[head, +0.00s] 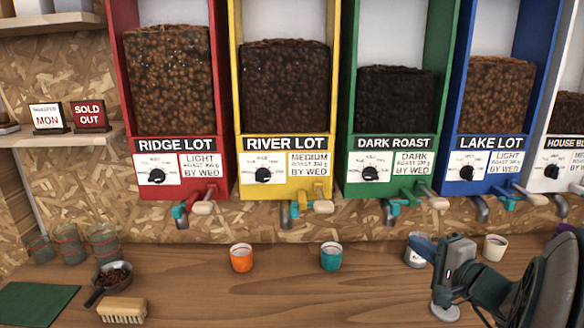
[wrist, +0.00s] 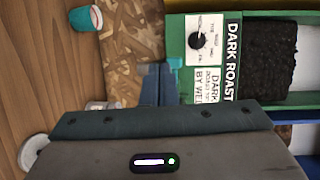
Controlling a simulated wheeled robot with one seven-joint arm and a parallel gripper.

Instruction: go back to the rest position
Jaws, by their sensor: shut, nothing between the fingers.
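My gripper (head: 420,247) hangs over the right part of the counter, in front of the Dark Roast and Lake Lot dispensers. Its blue-grey fingers are shut and hold nothing. In the wrist view the fingers (wrist: 158,85) point toward the wood-chip wall and the green Dark Roast dispenser (wrist: 202,55), whose label appears sideways. A pale cup (head: 411,260) stands just behind the fingers in the head view and is partly hidden by them. My arm fills the lower right of the head view and hides the counter behind it.
Dispensers in red (head: 222,120), yellow (head: 235,110), green (head: 347,115) and blue (head: 457,110) line the wall, with spouts sticking out. An orange cup (head: 241,260), teal cup (head: 331,258) and white cup (head: 495,248) stand below. A brush (head: 122,311) lies left. The middle front counter is clear.

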